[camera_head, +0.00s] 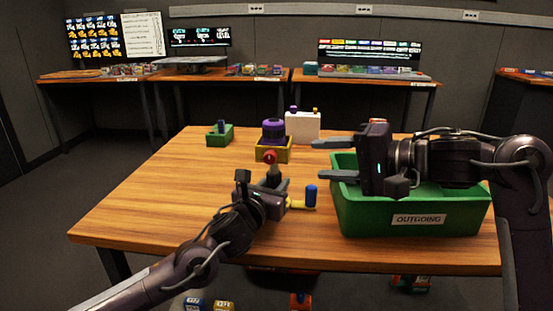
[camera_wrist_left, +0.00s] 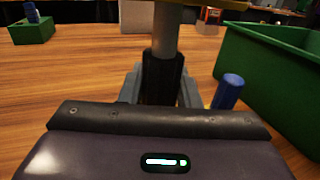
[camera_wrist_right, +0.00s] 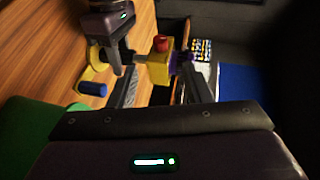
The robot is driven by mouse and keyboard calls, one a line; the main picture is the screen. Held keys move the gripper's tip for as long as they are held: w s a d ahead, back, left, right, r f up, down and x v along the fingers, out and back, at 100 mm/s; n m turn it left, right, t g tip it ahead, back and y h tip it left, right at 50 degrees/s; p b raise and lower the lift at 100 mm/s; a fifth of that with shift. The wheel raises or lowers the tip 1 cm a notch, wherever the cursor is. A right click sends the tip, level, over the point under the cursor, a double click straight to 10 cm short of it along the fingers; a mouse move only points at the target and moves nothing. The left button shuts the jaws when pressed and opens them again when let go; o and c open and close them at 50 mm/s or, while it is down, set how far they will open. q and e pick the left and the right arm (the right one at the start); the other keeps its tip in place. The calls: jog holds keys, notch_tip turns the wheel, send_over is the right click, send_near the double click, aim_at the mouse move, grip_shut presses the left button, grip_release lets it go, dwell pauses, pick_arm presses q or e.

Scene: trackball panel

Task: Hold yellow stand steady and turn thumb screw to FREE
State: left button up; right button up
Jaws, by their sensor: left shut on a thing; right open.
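The yellow stand has a yellow box (camera_head: 285,155) with a purple rounded part (camera_head: 273,127) on top and a red knob (camera_head: 270,157) on its near face. A grey post (camera_wrist_left: 166,40) runs from the box into a black sleeve (camera_wrist_left: 162,80). A blue cylinder (camera_head: 311,189) stands at the end of a yellow bar (camera_head: 300,205) low down. My left gripper (camera_head: 279,184) is shut around the black sleeve. My right gripper (camera_head: 318,158) is open and empty, right of the yellow box and apart from it. I see no FREE marking and cannot tell which knob is the thumb screw.
A green bin (camera_head: 410,222) labelled OUTGOING stands at the right, below my right arm. A small green box (camera_head: 219,139) with a blue piece and a white box (camera_head: 303,127) stand at the back. The table's left side (camera_head: 150,210) is clear.

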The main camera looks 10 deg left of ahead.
aim_at(273, 159)
jog(key=x, duration=1.1)
jog(key=shift+a, duration=0.25)
grip_shut()
